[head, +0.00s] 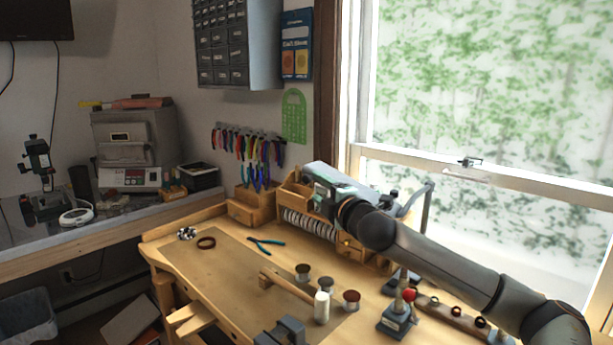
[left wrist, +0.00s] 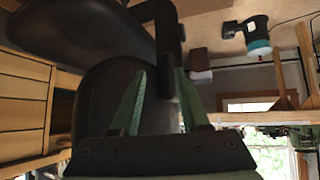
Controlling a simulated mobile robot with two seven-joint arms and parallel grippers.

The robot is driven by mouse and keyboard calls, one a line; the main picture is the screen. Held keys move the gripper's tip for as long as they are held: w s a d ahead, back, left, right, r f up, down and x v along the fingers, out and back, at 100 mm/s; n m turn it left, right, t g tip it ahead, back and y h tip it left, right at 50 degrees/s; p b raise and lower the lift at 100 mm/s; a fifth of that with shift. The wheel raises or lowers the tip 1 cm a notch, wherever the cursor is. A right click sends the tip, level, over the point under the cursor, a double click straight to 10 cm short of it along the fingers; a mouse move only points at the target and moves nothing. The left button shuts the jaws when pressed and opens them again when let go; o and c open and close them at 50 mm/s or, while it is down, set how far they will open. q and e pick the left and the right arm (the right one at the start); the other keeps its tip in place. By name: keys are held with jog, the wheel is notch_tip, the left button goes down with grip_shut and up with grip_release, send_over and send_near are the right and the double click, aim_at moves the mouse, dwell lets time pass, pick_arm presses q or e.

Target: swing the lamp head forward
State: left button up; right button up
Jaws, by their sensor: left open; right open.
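My right gripper (head: 325,195) reaches in from the right in the head view, above the back of the wooden workbench. Its fingers are hard to make out. A grey bent arm (head: 428,205), which looks like part of the lamp, stands just behind and right of my right wrist. The lamp head cannot be made out clearly; my wrist and forearm cover that area. I cannot tell whether my gripper touches the lamp. My left gripper (left wrist: 158,105) shows in the left wrist view with two green fingers spread apart and nothing between them. It is outside the head view.
The workbench (head: 215,280) holds pliers (head: 266,242), small spools, a hammer (head: 285,286) and a red-knobbed tool (head: 398,315). Wooden organisers (head: 252,205) stand along its back. A window (head: 480,110) is behind. Dark rounded shapes (left wrist: 105,90) lie close beyond my left fingers.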

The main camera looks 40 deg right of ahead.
aim_at(309, 180)
jog(key=p+x, duration=0.2)
jog(key=x, duration=0.4)
jog(key=shift+r, duration=0.1)
jog(key=shift+w+d+p, duration=0.15)
jog(key=shift+w+p, duration=0.25)
jog(key=shift+w, duration=0.3)
grip_shut()
dwell(0.9)
